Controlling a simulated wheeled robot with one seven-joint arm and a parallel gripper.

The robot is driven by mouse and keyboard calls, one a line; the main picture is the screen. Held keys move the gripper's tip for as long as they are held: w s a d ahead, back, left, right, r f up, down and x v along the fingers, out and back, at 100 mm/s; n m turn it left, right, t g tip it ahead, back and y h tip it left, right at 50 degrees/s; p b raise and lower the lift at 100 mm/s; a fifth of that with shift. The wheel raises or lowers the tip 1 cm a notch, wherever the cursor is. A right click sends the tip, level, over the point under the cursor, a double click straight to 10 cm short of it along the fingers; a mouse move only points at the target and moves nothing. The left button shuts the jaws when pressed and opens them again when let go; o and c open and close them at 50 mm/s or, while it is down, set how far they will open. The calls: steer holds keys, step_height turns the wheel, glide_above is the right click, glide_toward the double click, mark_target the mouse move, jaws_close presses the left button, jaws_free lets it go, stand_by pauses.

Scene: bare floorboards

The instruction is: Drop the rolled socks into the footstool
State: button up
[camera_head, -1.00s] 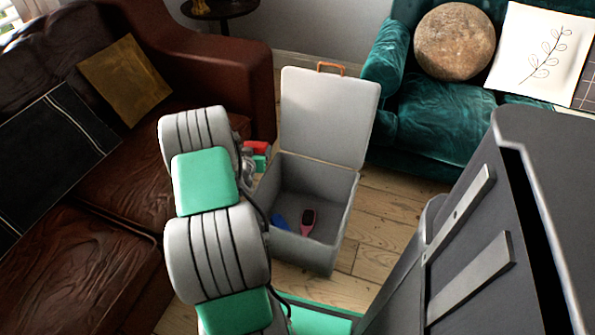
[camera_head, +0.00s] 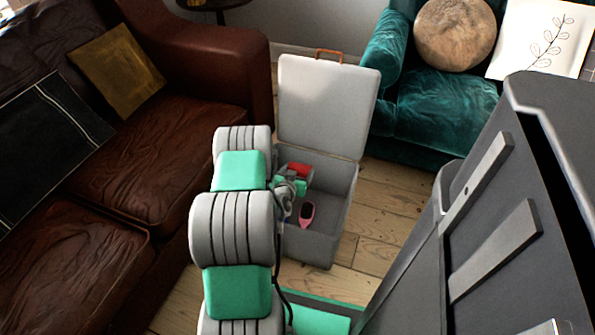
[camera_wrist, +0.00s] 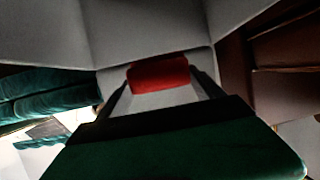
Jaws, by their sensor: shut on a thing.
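The footstool (camera_head: 330,107) is a light grey storage box with its lid raised and a tan handle on top. It stands on the floorboards between the two sofas. My gripper (camera_head: 299,172) is over the left part of the box opening and is shut on the red rolled socks (camera_head: 298,168). In the wrist view the socks (camera_wrist: 158,74) sit between the two fingertips (camera_wrist: 160,88), with pale grey walls around. A pink brush-like item (camera_head: 307,214) lies inside the box. My arm hides part of the box's left side.
A brown leather sofa (camera_head: 160,170) is on the left, close to my arm. A teal velvet sofa (camera_head: 445,105) with a round cushion (camera_head: 455,33) is behind right. Floorboards (camera_head: 385,215) are clear to the right of the box.

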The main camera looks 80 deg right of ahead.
steer(key=o, duration=1.4)
steer(key=shift+a, duration=0.1)
steer(key=p+v, duration=0.2)
steer(key=v, duration=0.5)
steer(key=shift+a+r, duration=0.2)
steer(key=shift+a, duration=0.1)
